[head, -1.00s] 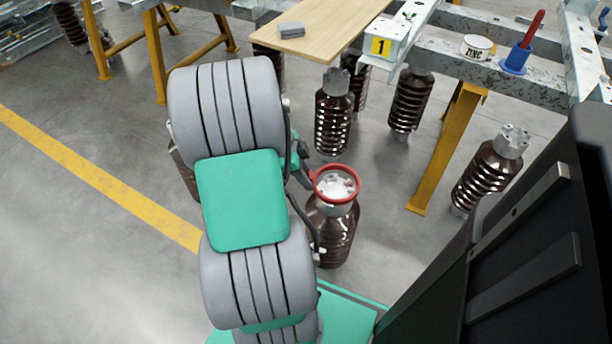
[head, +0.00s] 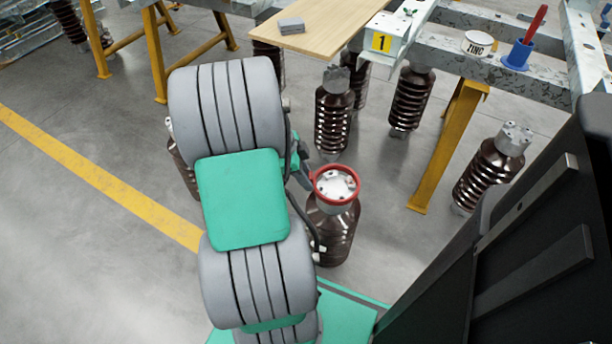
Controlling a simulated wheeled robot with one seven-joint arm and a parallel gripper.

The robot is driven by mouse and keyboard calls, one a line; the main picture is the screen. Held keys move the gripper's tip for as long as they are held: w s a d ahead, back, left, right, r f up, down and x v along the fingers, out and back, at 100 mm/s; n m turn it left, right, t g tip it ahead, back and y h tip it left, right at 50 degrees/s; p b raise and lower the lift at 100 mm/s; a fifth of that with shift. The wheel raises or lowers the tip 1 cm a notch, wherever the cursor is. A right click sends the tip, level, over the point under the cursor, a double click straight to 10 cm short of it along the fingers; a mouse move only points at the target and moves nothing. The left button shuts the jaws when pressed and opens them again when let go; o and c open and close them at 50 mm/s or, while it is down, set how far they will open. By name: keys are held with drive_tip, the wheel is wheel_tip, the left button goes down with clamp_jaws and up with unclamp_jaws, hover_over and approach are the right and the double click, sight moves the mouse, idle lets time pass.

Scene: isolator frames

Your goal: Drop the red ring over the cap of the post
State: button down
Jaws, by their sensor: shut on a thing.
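The red ring (head: 335,202) shows in the head view at the top of a dark brown ribbed post (head: 337,235). The post's pale metal cap (head: 335,184) shows through the ring's opening. The ring looks roughly level and around the cap in the picture; I cannot tell how far down it sits. My gripper (head: 308,176) is shut on the ring's left side, and its fingers are mostly hidden behind my own grey and green arm. The post stands upright on the floor.
Other brown posts stand around, one at right (head: 492,165) and one behind (head: 333,115). A steel frame on yellow legs (head: 447,150) carries a wooden board (head: 330,25), a zinc tin (head: 477,43) and a blue holder (head: 518,55).

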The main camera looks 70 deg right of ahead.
drive_tip(key=shift+f+b, duration=3.65)
drive_tip(key=shift+f, duration=1.2)
drive_tip(key=c, duration=1)
unclamp_jaws()
drive_tip(key=shift+r, duration=0.1)
drive_tip(key=p+v, duration=0.3)
drive_tip(key=v, duration=0.4)
drive_tip(key=shift+w+a+r, duration=0.1)
drive_tip(key=shift+w+r, duration=0.05)
drive_tip(key=shift+r, duration=0.2)
